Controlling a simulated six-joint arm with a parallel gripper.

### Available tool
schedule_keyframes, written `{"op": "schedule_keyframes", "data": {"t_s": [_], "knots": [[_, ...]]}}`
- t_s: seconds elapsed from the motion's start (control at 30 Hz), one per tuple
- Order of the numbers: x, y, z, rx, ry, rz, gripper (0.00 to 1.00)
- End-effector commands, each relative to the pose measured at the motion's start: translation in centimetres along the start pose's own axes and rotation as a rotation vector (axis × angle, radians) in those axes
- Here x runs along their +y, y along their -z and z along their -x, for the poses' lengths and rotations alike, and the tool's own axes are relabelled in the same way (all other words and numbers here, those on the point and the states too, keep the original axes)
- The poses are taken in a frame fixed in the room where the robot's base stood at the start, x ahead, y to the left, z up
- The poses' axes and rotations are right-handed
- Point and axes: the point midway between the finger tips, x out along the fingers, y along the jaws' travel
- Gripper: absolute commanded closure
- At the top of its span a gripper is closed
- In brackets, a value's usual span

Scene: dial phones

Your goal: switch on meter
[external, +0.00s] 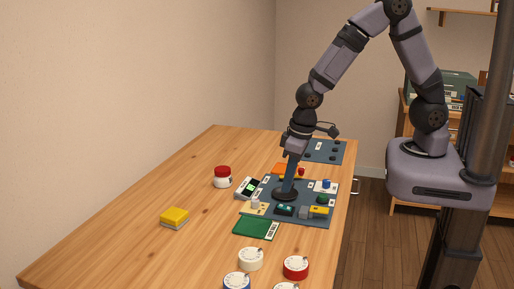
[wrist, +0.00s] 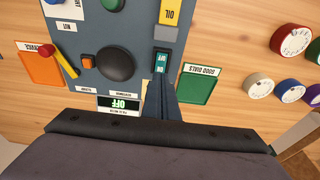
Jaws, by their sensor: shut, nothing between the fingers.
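The meter (wrist: 119,104) in the wrist view is a dark box with a lit green display that reads OFF, upside down in the picture. It also shows in the external view (external: 249,187) at the panel's left. A teal rocker switch (wrist: 161,62) with white lettering sits on the grey-blue panel (wrist: 88,17). My gripper (wrist: 164,80) is shut and empty, its dark fingertips at the near end of the switch; I cannot tell whether they touch it. In the external view my gripper (external: 288,187) points down over the panel, beside the large black knob (wrist: 115,60).
A small orange button (wrist: 88,62) is left of the knob. Several round dials (external: 296,267) stand at the near table end. The table's left side is mostly clear.

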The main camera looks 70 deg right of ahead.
Motion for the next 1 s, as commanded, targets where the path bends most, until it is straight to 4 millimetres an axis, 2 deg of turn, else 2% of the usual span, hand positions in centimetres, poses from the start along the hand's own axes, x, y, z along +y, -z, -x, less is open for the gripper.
{"op": "schedule_keyframes", "data": {"t_s": [0.2,0.4,0.6,1.0], "knots": [[0.0,-0.1,-2.8,-0.003,-0.001,0.0,1.0],[0.0,0.0,-4.3,0.0,0.0,0.0,1.0],[0.0,0.0,-4.9,0.0,0.0,0.0,1.0],[0.0,0.1,-4.9,-0.003,0.0,0.0,1.0]]}}
